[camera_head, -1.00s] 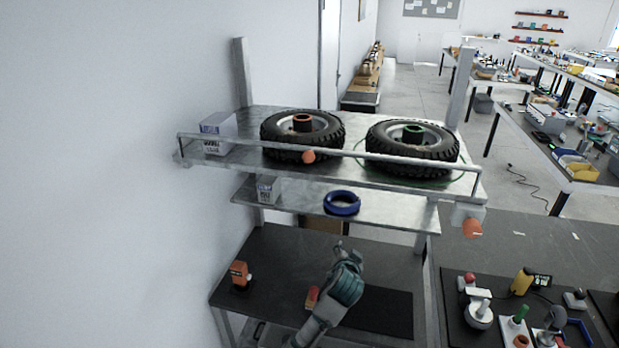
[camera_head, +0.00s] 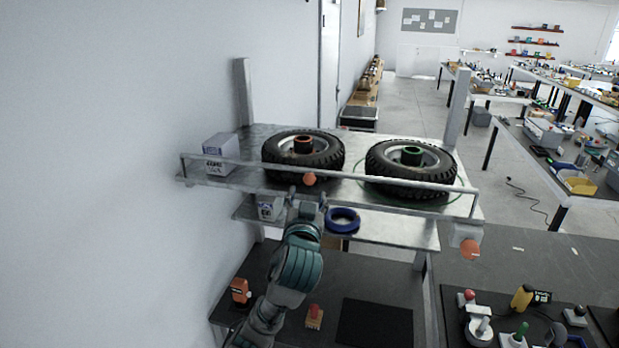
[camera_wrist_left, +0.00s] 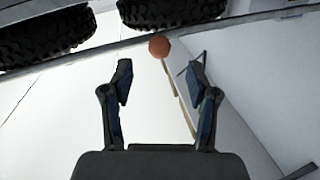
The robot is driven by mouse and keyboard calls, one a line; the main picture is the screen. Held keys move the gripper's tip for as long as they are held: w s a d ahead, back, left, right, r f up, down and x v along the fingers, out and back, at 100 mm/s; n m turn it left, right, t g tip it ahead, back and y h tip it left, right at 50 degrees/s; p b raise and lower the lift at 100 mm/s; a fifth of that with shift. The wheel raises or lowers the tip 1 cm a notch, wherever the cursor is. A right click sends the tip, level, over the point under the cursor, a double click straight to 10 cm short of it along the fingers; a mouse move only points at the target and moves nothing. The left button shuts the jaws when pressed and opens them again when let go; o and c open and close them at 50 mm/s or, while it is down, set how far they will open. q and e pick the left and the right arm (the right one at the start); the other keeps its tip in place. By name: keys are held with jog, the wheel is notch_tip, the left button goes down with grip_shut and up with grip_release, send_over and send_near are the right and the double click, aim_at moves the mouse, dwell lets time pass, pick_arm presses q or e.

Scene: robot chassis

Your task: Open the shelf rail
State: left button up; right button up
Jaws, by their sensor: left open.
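The shelf rail (camera_head: 400,181) is a thin grey bar along the front of the upper shelf, standing upright in front of the tires. An orange knob (camera_head: 309,179) sits on the rail left of its middle. My left gripper (camera_head: 308,194) is open and empty, just below and in front of this knob. In the left wrist view the knob (camera_wrist_left: 159,46) shows beyond the two open fingertips, roughly midway between them and apart from both. A second orange knob (camera_head: 469,249) is at the shelf's right end. My right gripper is not in view.
Two tires (camera_head: 303,150) (camera_head: 410,162) and a grey-white box (camera_head: 220,155) stand on the upper shelf behind the rail. A blue ring (camera_head: 342,220) and a small box (camera_head: 270,207) are on the lower shelf. A white wall is close on the left.

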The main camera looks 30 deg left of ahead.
aim_at(309, 184)
pick_arm(q)
jog(key=p+x, duration=0.2)
jog(key=x, duration=0.6)
jog(key=shift+w, duration=0.15)
grip_shut()
